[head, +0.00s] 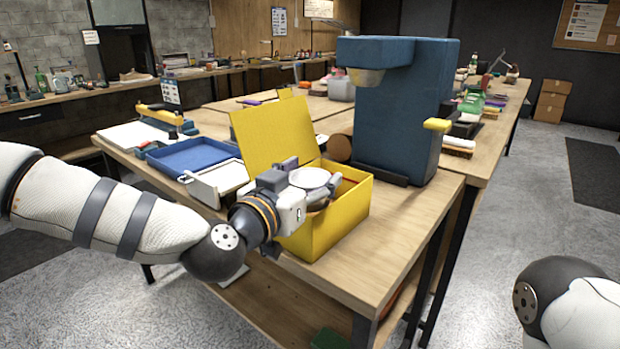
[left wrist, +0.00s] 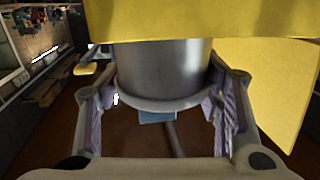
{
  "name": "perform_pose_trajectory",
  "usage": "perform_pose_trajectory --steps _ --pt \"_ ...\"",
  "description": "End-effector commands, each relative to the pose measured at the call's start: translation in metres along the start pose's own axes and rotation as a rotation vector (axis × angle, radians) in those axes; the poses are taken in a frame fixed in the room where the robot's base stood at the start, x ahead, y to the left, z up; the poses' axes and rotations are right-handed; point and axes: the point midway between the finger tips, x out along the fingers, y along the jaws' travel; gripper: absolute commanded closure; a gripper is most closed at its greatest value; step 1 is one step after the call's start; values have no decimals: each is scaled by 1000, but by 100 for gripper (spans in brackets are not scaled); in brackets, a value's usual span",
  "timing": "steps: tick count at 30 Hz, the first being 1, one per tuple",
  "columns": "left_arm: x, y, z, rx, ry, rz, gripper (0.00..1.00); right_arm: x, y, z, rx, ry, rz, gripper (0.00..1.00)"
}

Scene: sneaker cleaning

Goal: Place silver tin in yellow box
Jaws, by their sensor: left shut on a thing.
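The silver tin (head: 311,178) is round, with a pale top, and shows at the opening of the yellow box (head: 339,224) in the head view. The box stands on the near table with its lid (head: 276,134) raised at the back left. My left gripper (head: 316,188) is shut on the tin at the box's near left rim. In the left wrist view the tin (left wrist: 165,72) is between the two fingers, and a yellow box wall (left wrist: 200,18) hides its far end. I cannot tell whether the tin touches the box floor. My right gripper is out of view.
A tall blue machine (head: 400,115) stands right behind the box. A brown round thing (head: 340,148) lies beside it. A blue tray (head: 196,153) and a white case (head: 217,183) are to the left. The table's front right corner is clear.

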Motion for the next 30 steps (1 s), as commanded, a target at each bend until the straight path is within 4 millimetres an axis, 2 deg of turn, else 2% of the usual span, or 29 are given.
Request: perform_pose_trajectory --steps 14,15,17,26,30 --pt "0 0 12 0 0 0 71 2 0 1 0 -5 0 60" --pt "0 0 12 0 0 0 34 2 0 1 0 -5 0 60" --pt "0 0 12 0 0 0 21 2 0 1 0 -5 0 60" --pt "0 0 11 0 0 0 21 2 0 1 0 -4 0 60" --pt "-1 -1 -4 -1 3 -1 21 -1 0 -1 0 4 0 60"
